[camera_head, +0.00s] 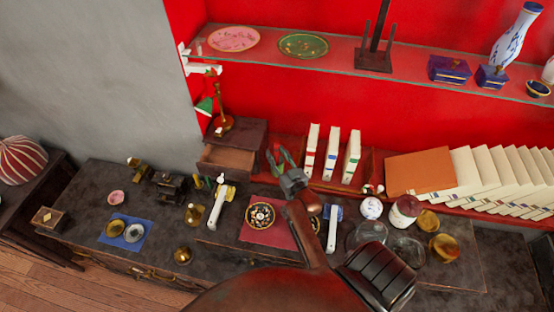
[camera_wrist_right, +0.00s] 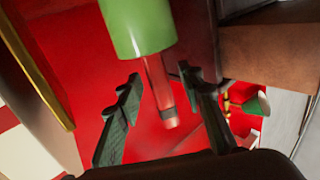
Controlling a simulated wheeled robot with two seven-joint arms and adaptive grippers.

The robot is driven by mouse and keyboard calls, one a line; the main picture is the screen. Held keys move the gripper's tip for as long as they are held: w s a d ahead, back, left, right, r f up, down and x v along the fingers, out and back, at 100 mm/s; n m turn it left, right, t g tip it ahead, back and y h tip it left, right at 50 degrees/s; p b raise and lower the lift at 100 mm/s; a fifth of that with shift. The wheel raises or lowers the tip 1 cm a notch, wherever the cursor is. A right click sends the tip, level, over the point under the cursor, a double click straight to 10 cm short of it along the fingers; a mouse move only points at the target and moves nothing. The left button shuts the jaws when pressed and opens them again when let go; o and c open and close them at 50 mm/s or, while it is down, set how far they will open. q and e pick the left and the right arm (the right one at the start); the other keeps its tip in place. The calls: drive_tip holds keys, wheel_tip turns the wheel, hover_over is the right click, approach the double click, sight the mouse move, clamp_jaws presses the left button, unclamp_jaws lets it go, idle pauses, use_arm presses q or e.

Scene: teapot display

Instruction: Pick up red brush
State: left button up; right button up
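My right gripper (camera_head: 281,160) is just left of the upright books in the head view. In the right wrist view its two dark fingers (camera_wrist_right: 158,108) are spread apart. A slim item with a green cylinder (camera_wrist_right: 140,24) and a translucent reddish rod (camera_wrist_right: 160,90) appears between or just beyond the fingers; neither finger visibly closes on it. It may be the red brush, but I cannot tell for sure. In the head view a small red patch shows at the fingers, too small to identify. My left gripper is not in view.
Upright books (camera_head: 331,155) stand right of the gripper. A wooden box with an open drawer (camera_head: 228,160) and a brass lamp (camera_head: 221,122) are to its left. A red shelf (camera_head: 340,66) runs above. A round ornament on a red cloth (camera_head: 260,216) lies below.

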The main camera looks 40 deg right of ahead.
drive_tip(key=shift+w+d, duration=0.1)
drive_tip(key=shift+w, duration=0.1)
drive_tip(key=shift+c, duration=0.5)
clamp_jaws()
